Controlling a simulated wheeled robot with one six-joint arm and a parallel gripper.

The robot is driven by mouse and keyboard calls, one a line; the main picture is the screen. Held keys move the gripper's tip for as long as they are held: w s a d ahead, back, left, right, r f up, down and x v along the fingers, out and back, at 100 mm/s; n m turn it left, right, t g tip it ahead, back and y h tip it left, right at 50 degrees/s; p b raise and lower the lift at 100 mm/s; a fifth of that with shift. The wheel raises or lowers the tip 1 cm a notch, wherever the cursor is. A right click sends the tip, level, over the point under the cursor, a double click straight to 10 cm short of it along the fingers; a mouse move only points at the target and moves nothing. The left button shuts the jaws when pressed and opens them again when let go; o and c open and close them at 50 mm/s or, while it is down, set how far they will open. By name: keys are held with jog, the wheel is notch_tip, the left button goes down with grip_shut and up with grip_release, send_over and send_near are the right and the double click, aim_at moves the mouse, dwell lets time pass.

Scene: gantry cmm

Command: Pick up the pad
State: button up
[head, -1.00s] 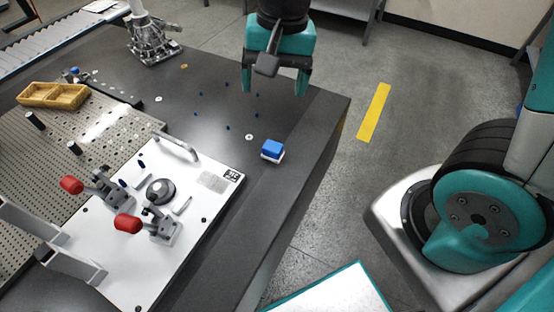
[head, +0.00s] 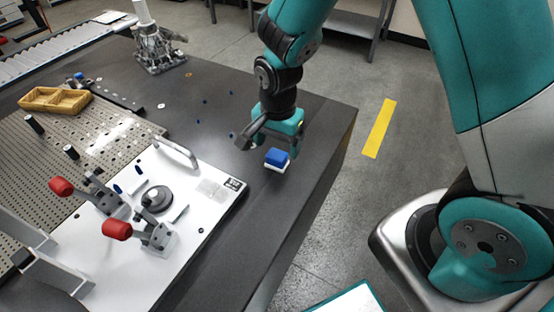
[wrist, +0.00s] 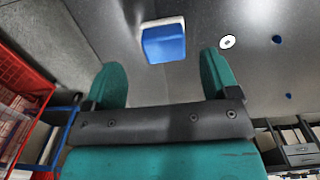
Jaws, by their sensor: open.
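The pad is a small block with a blue top and a white base. My gripper (head: 272,145) is open and empty, low over the table just behind the pad. In the wrist view its two teal fingers (wrist: 162,75) stand wide apart, with nothing between them.
A white fixture plate (head: 130,225) with red-handled clamps (head: 117,229) and a metal handle (head: 176,152) lies left of the pad. A yellow tray (head: 55,100) sits on the perforated plate farther left. Small blue pins and a white washer (wrist: 227,42) are near the pad.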

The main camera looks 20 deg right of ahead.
aim_at(277, 154)
jog(key=f, duration=0.5)
jog(key=shift+w, duration=0.3)
jog(key=c, duration=1)
